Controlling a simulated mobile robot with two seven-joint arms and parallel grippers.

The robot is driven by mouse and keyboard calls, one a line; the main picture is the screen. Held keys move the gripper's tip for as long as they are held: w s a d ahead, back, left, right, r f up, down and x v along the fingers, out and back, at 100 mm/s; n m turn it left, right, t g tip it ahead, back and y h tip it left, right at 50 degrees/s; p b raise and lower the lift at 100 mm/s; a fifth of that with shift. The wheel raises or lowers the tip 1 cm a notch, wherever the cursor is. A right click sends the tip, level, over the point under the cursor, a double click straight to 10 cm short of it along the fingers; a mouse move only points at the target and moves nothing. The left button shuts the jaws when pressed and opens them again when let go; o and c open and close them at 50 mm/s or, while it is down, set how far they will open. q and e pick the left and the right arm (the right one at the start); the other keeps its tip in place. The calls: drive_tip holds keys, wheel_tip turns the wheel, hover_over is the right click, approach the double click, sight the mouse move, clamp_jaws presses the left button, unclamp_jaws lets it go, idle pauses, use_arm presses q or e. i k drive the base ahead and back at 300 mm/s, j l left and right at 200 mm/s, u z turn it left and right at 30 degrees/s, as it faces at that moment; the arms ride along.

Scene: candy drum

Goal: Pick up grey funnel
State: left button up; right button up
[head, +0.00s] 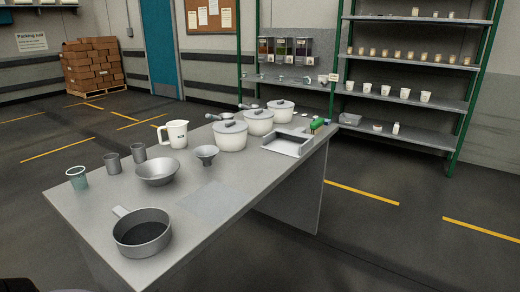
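The grey funnel (206,153) stands on the grey table (265,180), near its middle, with its wide mouth up and its narrow spout toward the tabletop. It is between the grey metal bowl and the front white lidded pot, apart from the bowl. Nothing holds it. Neither of my grippers shows in the head view, so I cannot see whether they are open or shut.
A grey pan (142,233) sits at the near end. A metal bowl (157,171), white pitcher (175,134), several cups and white lidded pots (231,136) flank the funnel. A grey tray (287,143) lies right. The tabletop's near right side is clear. Shelves (404,103) stand behind.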

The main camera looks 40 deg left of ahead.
sight(206, 154)
drive_tip(key=i+l+u, duration=0.1)
drive_tip(key=i+u, duration=0.35)
drive_tip(key=i+l+u, duration=0.2)
drive_tip(key=u, duration=0.25)
